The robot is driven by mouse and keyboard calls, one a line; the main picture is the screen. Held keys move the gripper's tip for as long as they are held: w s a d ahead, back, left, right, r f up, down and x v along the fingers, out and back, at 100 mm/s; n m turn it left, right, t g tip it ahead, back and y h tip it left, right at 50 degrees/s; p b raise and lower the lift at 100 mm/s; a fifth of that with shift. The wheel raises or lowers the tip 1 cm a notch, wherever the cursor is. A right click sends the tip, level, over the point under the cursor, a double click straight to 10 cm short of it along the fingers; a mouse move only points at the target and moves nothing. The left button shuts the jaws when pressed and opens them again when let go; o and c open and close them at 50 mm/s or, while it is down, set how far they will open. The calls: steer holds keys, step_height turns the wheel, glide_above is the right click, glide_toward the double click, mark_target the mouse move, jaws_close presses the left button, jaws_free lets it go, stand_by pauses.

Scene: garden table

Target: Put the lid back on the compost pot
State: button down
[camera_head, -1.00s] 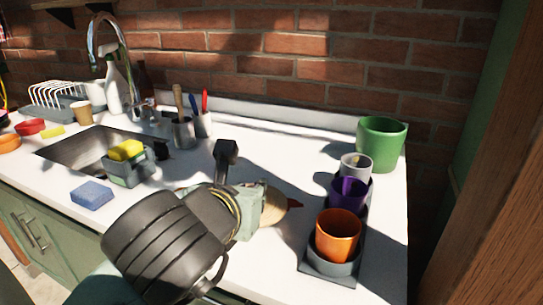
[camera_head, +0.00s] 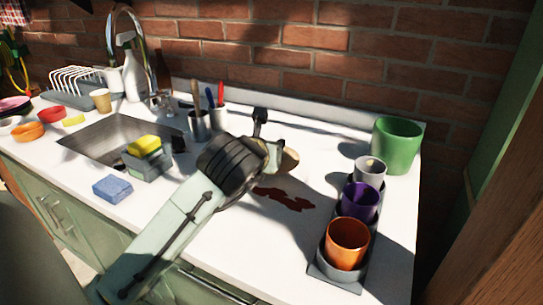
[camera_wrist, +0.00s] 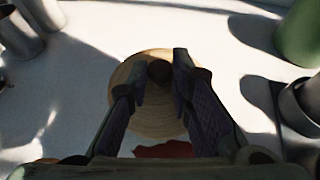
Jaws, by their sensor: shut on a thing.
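The lid is a round, light wooden disc (camera_wrist: 122,92) with a dark knob (camera_wrist: 160,71) in the wrist view. My gripper (camera_wrist: 160,75) has its fingers on both sides of the knob and is shut on it. In the head view my gripper (camera_head: 274,156) hides much of the lid (camera_head: 290,160); I cannot tell its exact height above the counter. A green pot (camera_head: 396,147), likely the compost pot, stands upright with an open top at the back right, apart from the lid. Its side also shows in the wrist view (camera_wrist: 300,35).
A dark tray (camera_head: 322,270) holds grey (camera_head: 369,172), purple (camera_head: 359,201) and orange (camera_head: 346,244) cups in front of the green pot. A dark red patch (camera_head: 285,198) lies on the white counter (camera_head: 240,255). Utensil cups (camera_head: 199,126) stand left, before the brick wall.

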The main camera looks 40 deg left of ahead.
steer(key=shift+f+p, duration=0.5)
steer(key=shift+f, duration=1.25)
steer(key=shift+f, duration=0.2)
steer(key=c, duration=1.4)
jaws_free()
steer(key=shift+c, duration=0.2)
steer(key=shift+r, duration=0.1)
